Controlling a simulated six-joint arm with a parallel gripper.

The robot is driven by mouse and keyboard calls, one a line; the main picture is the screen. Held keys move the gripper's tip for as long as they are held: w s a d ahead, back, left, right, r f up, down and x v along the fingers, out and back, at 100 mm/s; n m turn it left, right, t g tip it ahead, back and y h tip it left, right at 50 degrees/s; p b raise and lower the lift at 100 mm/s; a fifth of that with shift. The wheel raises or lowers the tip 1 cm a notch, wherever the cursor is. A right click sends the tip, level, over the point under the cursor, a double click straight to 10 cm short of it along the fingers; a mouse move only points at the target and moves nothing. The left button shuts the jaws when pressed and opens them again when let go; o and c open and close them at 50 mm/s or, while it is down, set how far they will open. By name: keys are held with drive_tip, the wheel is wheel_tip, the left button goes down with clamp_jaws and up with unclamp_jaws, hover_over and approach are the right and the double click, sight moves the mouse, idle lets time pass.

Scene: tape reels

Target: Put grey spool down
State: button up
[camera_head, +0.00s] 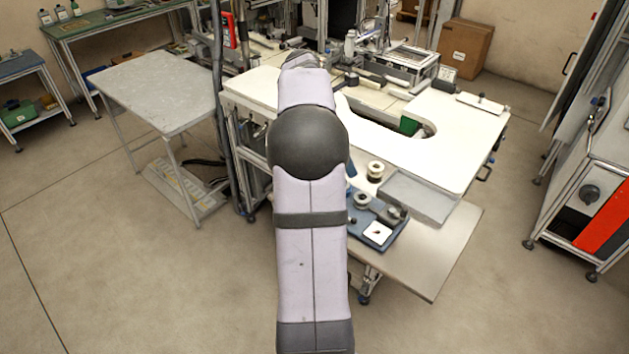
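My arm rises through the middle of the view and hides what lies behind it. My gripper does not show, so I cannot see whether it holds anything. A small grey spool (362,200) sits on a blue base plate (398,237) on the low table, just right of my arm. A cream and dark spool (375,171) stands behind it, near the white worktop's edge. A dark grey round part (395,213) is on the plate's right side. I cannot tell which of these the task's grey spool is.
A shallow grey tray (436,207) lies right of the blue plate. The low table (440,262) is bare at its front right. A white worktop (455,125) with a curved cutout stands behind. A grey side table (155,90) is at left. A cabinet (575,190) stands at right.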

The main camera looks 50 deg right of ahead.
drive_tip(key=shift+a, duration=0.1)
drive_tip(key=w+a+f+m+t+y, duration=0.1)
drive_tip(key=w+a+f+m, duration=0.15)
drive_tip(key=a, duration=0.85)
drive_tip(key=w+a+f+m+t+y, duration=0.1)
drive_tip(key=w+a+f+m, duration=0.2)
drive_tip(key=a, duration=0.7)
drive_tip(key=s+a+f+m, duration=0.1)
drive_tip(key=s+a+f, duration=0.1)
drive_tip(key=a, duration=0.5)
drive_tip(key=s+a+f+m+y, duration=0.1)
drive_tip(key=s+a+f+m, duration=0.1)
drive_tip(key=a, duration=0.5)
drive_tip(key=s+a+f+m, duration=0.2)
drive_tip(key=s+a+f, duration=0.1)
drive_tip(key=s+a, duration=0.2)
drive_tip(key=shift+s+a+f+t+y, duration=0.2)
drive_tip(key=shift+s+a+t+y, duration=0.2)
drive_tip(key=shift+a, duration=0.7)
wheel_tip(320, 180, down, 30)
drive_tip(key=b, duration=3)
